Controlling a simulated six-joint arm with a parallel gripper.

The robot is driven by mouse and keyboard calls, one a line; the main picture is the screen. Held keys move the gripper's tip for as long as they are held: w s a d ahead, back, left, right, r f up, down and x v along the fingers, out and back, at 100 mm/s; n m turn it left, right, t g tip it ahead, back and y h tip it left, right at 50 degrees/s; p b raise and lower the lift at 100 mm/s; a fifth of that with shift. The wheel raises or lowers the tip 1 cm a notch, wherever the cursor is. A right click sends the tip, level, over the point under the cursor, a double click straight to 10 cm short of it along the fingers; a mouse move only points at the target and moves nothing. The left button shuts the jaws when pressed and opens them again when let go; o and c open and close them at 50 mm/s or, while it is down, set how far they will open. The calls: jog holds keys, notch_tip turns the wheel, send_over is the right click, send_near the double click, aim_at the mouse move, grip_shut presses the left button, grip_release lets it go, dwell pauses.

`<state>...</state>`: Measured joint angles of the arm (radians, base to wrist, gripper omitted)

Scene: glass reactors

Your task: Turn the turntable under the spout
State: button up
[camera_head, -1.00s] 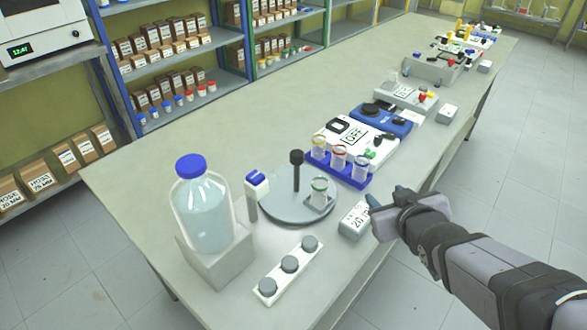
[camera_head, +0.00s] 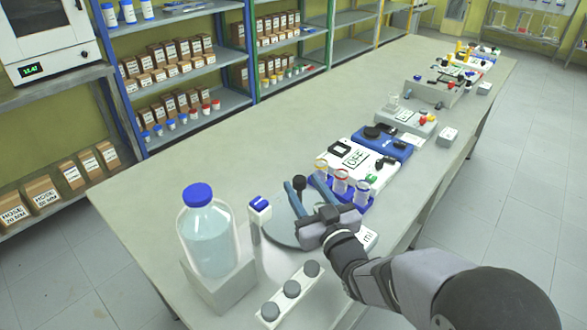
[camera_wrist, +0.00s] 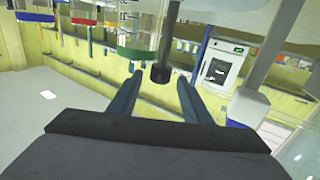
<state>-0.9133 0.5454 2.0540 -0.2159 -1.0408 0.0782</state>
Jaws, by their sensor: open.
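The turntable (camera_head: 281,228) is a grey disc on the bench, partly hidden by my gripper. Its upright post has a black knob (camera_head: 299,182), which also shows in the wrist view (camera_wrist: 160,73). My gripper (camera_head: 305,184) is open above the disc, with the knob appearing between its blue fingers; contact cannot be told. In the wrist view, my fingers (camera_wrist: 160,80) flank the knob. A green-banded vial (camera_wrist: 138,48) is close by in that view; in the head view my gripper hides it. The white and blue spout (camera_head: 260,209) stands at the disc's left edge.
A blue-capped bottle (camera_head: 209,240) stands on a block at the left. A strip with grey knobs (camera_head: 291,290) lies in front. Capped vials in a blue rack (camera_head: 341,186) stand close right of my gripper. A blue and white device (camera_head: 358,160) is behind.

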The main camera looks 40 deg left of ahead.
aim_at(297, 176)
jog(key=shift+p+x, duration=0.95)
jog(key=shift+x, duration=2.6)
grip_shut()
